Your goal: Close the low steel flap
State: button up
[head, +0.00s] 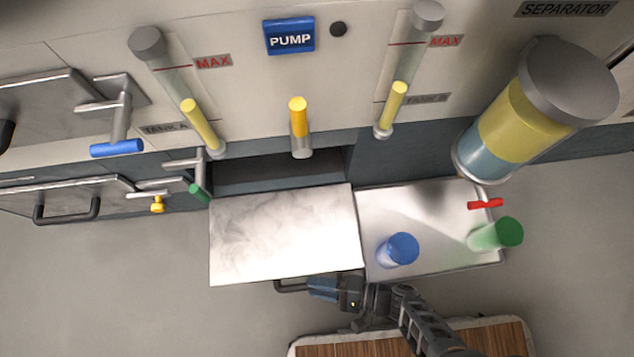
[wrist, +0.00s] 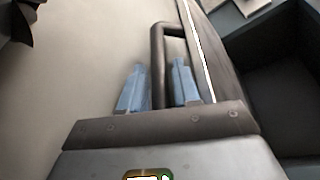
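The low steel flap (head: 285,235) is folded down and out, lying roughly flat in front of a dark opening (head: 280,175) in the cabinet's lower part. A dark bar handle (head: 291,287) runs along its front edge, partly hidden by my gripper. My gripper (head: 312,288) is at the right part of this handle. The flap's edge (wrist: 198,45) shows just to the right of the bar.
A steel tray (head: 440,255) right beside the flap holds a blue cylinder (head: 400,249) and a green cylinder (head: 497,234). A red valve handle (head: 485,203) is above them. Steel doors (head: 70,195) are at left. A wood-topped surface (head: 400,342) is at the bottom. Floor left of the flap is clear.

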grip_shut()
dwell(0.3)
notch_tip(320, 180, up, 4)
jog(key=m+p, duration=0.1)
jog(key=p, duration=0.3)
jog(key=shift+f+g, duration=0.25)
jog(key=shift+g, duration=0.05)
grip_release()
jog(key=shift+d, duration=0.1)
